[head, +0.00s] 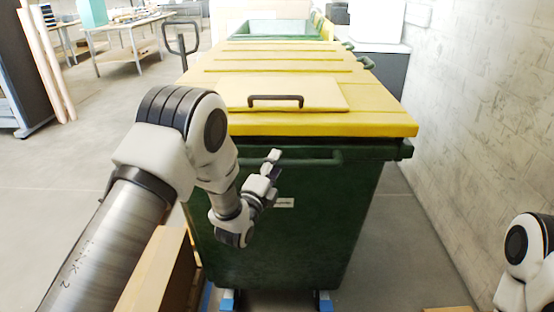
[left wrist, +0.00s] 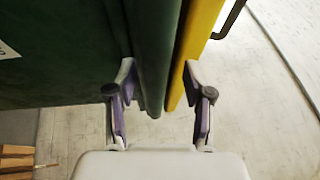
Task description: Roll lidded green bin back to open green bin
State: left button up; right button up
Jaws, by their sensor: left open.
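The lidded green bin (head: 310,215) stands right in front of me, with a closed yellow lid (head: 380,115) that carries a dark handle. The open green bin (head: 270,28) stands directly behind it, partly hidden by the lid. My left gripper (head: 276,172) is open at the lidded bin's front, by the green bar under the lid. In the left wrist view, the open fingers (left wrist: 160,85) lie on either side of the green bar (left wrist: 155,50) and the yellow lid edge (left wrist: 192,50); contact cannot be told. My right gripper is out of view; only part of that arm shows at lower right.
A bare wall (head: 470,120) runs along the right side, with a narrow floor strip beside the bin. A cardboard box (head: 165,275) stands at lower left. A cart handle (head: 181,38) and tables (head: 130,50) are at back left. Open floor lies on the left.

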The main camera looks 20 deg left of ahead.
pick_arm(q)
jog(key=shift+w, duration=0.5)
jog(key=shift+w+a+f, duration=0.15)
jog(key=shift+w, duration=0.2)
jog(key=shift+s, duration=0.1)
grip_shut()
